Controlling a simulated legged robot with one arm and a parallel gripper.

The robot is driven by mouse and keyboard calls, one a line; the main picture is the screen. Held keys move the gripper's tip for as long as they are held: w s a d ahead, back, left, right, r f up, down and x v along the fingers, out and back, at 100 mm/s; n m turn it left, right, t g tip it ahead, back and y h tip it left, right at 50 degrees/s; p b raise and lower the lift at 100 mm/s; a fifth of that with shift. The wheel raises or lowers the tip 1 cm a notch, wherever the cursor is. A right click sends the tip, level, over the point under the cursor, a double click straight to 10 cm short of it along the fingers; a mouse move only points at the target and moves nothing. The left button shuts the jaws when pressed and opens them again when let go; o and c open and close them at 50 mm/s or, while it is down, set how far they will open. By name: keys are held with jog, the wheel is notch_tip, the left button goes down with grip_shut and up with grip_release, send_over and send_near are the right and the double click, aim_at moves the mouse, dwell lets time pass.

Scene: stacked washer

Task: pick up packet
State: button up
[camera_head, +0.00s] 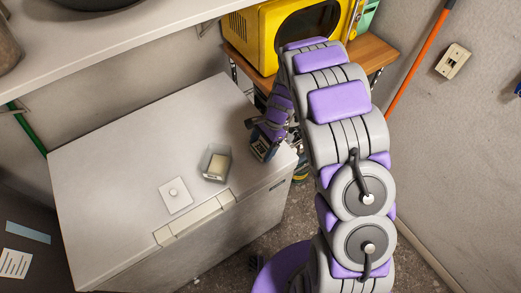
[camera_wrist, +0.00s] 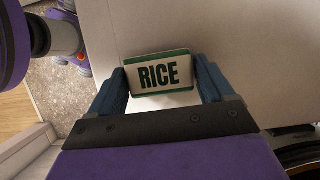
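The packet (camera_wrist: 159,73) shows in the wrist view as a small pale block with green edges and the dark word RICE. It sits between the two blue fingers of my gripper (camera_wrist: 163,78), with a finger against each short side. My gripper looks shut on it. In the head view, my gripper (camera_head: 262,148) is at the right end of the white chest's top (camera_head: 120,160), with the packet's dark and pale end at its tips. I cannot tell whether the packet still touches the chest.
A small open container (camera_head: 216,163) with something pale yellow in it stands on the chest, left of my gripper. A white square plate with a knob (camera_head: 175,195) lies nearby. A yellow microwave (camera_head: 262,35) stands behind on a wooden table. A shelf (camera_head: 120,40) overhangs the chest's back.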

jog(key=shift+a, duration=0.2)
jog(key=shift+c, duration=1.4)
jog(key=shift+d, duration=0.2)
jog(key=c, duration=0.3)
jog(key=shift+r, duration=0.1)
